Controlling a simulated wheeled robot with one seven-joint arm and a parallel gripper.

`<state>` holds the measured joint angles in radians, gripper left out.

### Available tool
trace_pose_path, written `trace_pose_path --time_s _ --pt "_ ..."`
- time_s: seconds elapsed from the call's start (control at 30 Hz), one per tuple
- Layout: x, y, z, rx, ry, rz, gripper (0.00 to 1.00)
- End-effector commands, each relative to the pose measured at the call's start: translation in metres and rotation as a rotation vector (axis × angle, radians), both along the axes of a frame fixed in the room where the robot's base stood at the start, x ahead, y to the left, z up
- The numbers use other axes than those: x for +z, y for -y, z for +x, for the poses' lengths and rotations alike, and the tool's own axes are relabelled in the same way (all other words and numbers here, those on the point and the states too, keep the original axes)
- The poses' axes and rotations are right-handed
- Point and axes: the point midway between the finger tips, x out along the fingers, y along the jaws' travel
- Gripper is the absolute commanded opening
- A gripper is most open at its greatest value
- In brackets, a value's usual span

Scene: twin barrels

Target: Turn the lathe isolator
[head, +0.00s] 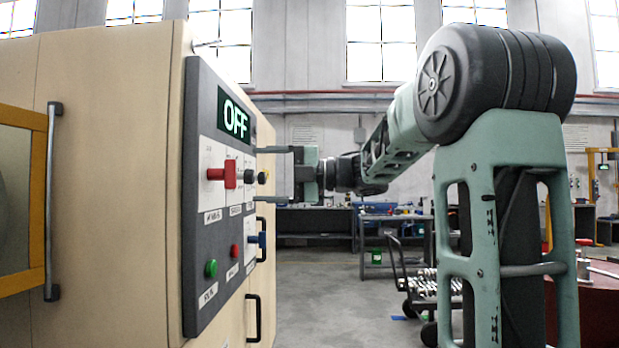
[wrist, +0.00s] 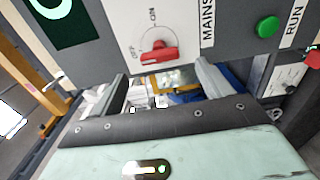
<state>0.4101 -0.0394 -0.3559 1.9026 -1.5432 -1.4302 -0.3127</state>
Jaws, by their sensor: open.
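The lathe isolator is a red handle (head: 222,174) on a white plate labelled MAINS, on the dark panel at left. It also shows in the wrist view (wrist: 157,51), with its bar lying towards the OFF mark and the ON mark further up. The panel's display (head: 236,121) reads OFF. My gripper (head: 261,175) is open and empty, its two fingers pointing left at the panel, one above the other. In the wrist view, the fingers (wrist: 163,73) are spread to either side of the handle, which lies beyond their tips. I see no contact with the handle.
A yellow-framed door with a grey bar handle (head: 53,200) is at far left.

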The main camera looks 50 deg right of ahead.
Motion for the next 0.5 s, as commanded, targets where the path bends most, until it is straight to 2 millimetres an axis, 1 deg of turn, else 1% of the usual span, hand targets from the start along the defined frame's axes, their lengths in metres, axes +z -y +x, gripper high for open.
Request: trace_pose_path --time_s 0.03,0.1,0.3,0.5 --pt "0.0 0.009 -0.011 -0.005 0.001 0.001 0.78" --pt "-0.001 0.019 -0.023 -0.005 0.001 -0.001 0.78" --pt "-0.001 0.044 -0.055 -0.003 0.0 -0.001 0.78" --pt "0.0 0.058 -0.073 -0.001 0.001 -0.001 0.78"
